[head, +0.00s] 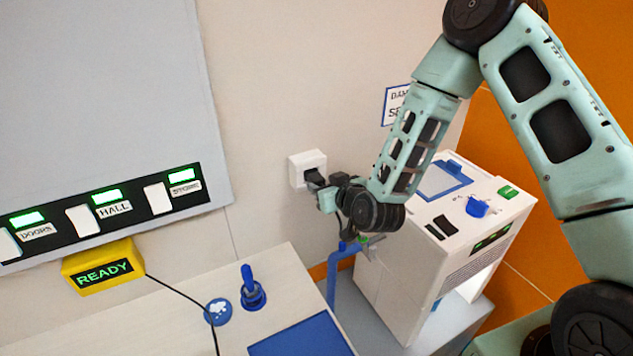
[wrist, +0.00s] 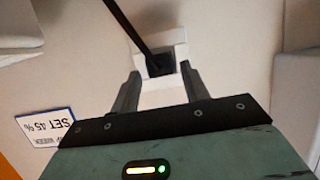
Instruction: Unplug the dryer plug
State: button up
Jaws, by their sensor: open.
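The black dryer plug (head: 313,178) sits in a white wall socket (head: 304,161) in the head view. In the wrist view the dark plug (wrist: 160,66) shows against the white socket (wrist: 176,35), with a black cord (wrist: 127,23) running from it to the upper left. My gripper (head: 322,190) is at the socket, close to the plug. In the wrist view its two fingers (wrist: 160,73) are open, one on each side of the plug's near end. I cannot tell whether either finger touches it. My gripper partly hides the plug in the head view.
A white machine (head: 390,285) with a blue-framed lid stands right of the socket. A blue pipe (head: 332,275) rises beside it. A bench with a blue lever (head: 251,290) lies below left. A yellow READY box (head: 102,267) and lit switch panel are at left.

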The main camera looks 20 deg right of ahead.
jog(key=shift+b+x, duration=0.4)
jog(key=shift+x, duration=0.7)
jog(key=c, duration=0.9)
jog(key=shift+c, duration=0.2)
jog(key=shift+s, duration=0.1)
jog(key=shift+s+d+b, duration=0.2)
jog(key=shift+s+b, duration=0.1)
jog(key=shift+s, duration=0.65)
jog(key=shift+s+d+b, duration=0.15)
jog(key=shift+s+b, duration=0.2)
jog(key=shift+s, duration=0.6)
jog(key=shift+s+d+b, duration=0.2)
jog(key=shift+s+b, duration=0.1)
jog(key=shift+s, duration=0.65)
